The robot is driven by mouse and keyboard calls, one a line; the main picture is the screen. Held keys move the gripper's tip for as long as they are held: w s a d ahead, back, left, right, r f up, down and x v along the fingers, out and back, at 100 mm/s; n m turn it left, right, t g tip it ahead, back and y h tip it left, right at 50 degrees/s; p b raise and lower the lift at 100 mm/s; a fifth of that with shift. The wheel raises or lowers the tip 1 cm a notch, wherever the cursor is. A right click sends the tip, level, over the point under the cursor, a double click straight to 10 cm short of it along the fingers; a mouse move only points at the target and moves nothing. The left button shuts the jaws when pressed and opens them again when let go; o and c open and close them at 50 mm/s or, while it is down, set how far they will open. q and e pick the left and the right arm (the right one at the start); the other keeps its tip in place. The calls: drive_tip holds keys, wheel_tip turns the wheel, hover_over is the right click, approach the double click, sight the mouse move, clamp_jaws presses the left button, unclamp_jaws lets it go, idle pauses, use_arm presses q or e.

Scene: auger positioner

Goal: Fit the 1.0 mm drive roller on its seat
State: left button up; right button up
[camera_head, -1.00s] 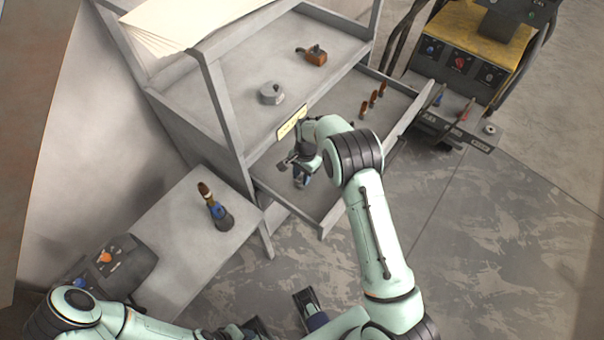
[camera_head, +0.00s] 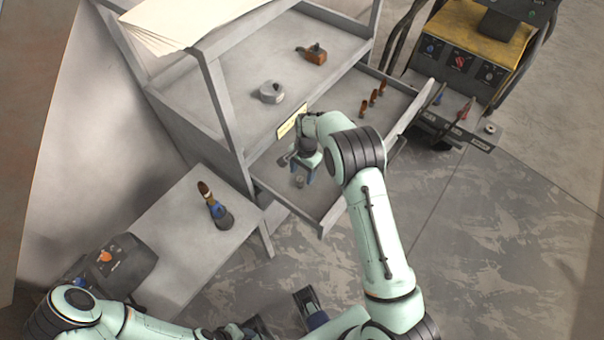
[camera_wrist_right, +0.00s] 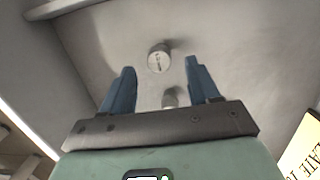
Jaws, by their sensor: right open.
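My right gripper (camera_head: 306,168) hangs over the open drawer (camera_head: 274,184), fingers pointing down. In the right wrist view its two blue fingers (camera_wrist_right: 157,88) are apart, with nothing held between them. A small grey roller (camera_wrist_right: 158,58) with an unreadable dark marking lies on the drawer floor beyond the fingertips. A second small grey roller (camera_wrist_right: 171,97) shows between the fingers, partly hidden by the gripper. In the head view one small roller (camera_head: 300,181) shows just below the gripper. I cannot tell which is the 1.0 mm one, nor identify the seat. My left gripper (camera_head: 254,328) is cut off at the bottom edge.
A grey round part (camera_head: 271,92) and an orange-brown tool (camera_head: 312,54) lie on the shelf above. A welding machine (camera_head: 461,62) is at upper right.

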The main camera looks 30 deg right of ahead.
wheel_tip(320, 180, up, 12)
drive_tip(key=d+p, duration=0.1)
drive_tip(key=shift+w+d+f, duration=0.2)
drive_tip(key=shift+w+d, duration=0.05)
drive_tip(key=shift+w, duration=0.1)
